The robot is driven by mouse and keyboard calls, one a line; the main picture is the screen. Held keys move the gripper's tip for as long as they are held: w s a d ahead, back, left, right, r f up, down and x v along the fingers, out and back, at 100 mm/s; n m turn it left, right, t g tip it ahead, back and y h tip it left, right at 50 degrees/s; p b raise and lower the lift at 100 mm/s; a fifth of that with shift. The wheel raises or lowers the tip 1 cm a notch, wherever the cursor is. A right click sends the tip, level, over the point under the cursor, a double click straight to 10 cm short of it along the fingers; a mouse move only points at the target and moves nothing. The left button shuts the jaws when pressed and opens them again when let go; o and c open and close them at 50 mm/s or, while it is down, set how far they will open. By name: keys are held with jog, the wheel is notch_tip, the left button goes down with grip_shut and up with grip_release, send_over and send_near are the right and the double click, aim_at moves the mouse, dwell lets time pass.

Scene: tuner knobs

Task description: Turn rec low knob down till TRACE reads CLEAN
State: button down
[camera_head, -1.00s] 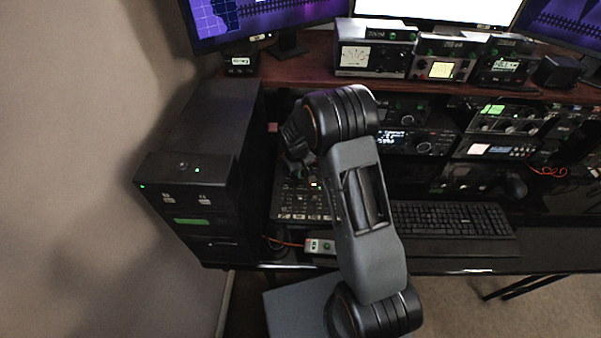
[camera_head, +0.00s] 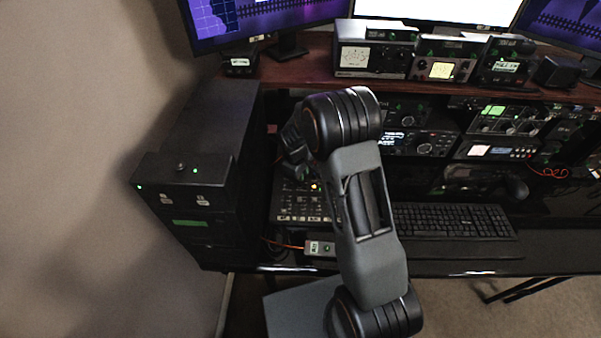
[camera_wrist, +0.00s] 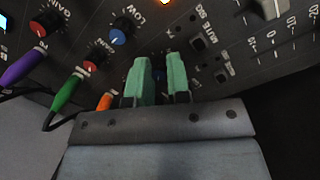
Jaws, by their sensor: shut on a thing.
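In the wrist view my gripper (camera_wrist: 160,80) has its two green fingertips closed around a small knob (camera_wrist: 160,75) on the dark mixer panel. Only a dark, bluish sliver of that knob shows between the fingers, and its own label is hidden. A blue-capped knob marked LOW (camera_wrist: 122,31) stands free, up and left of the fingers. In the head view the mixer (camera_head: 300,210) lies left of the keyboard, partly covered by my arm. An orange light (camera_head: 315,187) glows on it and also shows at the top of the wrist view (camera_wrist: 165,2). I cannot read a TRACE display.
Red-capped GAIN knobs (camera_wrist: 97,51) and purple, green and orange cable plugs (camera_wrist: 63,100) are left of my fingers. A black tower (camera_head: 190,180) stands left of the mixer; the keyboard (camera_head: 450,218) is right.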

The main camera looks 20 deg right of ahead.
jog(key=c, duration=1.1)
grip_release()
